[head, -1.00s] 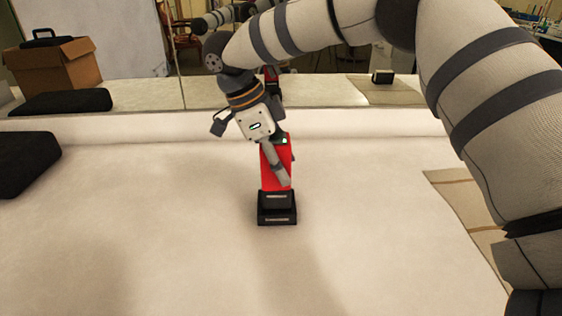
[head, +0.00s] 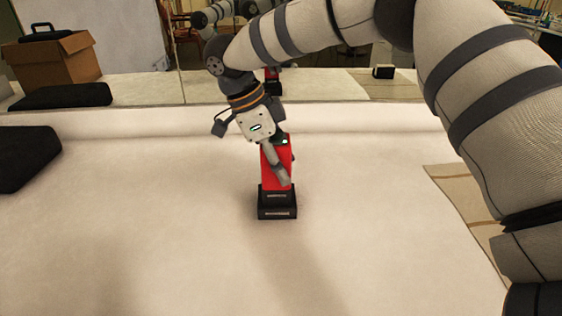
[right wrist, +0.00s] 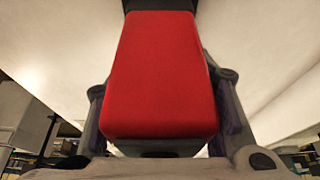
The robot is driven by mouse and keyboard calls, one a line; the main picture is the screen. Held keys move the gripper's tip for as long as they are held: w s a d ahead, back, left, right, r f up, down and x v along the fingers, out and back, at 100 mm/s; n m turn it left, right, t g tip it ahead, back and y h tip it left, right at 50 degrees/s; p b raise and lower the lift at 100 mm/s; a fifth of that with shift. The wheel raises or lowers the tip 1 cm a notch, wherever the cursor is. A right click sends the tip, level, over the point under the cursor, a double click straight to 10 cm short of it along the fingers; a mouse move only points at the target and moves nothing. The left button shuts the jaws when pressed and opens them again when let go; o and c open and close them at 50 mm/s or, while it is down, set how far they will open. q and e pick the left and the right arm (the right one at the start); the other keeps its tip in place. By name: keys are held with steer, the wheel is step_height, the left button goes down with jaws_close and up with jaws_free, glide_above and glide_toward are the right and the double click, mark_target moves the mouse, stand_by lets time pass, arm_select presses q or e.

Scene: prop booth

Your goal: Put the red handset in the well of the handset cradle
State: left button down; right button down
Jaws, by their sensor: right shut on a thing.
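The red handset (head: 270,168) stands upright with its lower end at the black handset cradle (head: 277,212) on the pale surface. My right gripper (head: 280,172) is shut on the handset, with one finger across its near face. In the right wrist view the red handset (right wrist: 160,75) fills the middle between the two fingers, with a dark part at its far end. The gripper hides part of the handset's upper end. How deep the handset sits in the well cannot be told. My left gripper is not in view.
A black pad-like block (head: 24,160) lies at the left edge. Behind the low white ridge, a mirror-like panel shows a cardboard box (head: 52,60) and a flat black case (head: 62,96). A beige mat (head: 465,195) lies at the right. The surface around the cradle is clear.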

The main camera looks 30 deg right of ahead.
mark_target(278, 130)
steer(key=shift+f, duration=0.1)
steer(key=shift+f, duration=0.4)
steer(key=c, duration=0.7)
jaws_free()
steer(key=shift+r+p, duration=0.55)
steer(key=shift+r, duration=2.95)
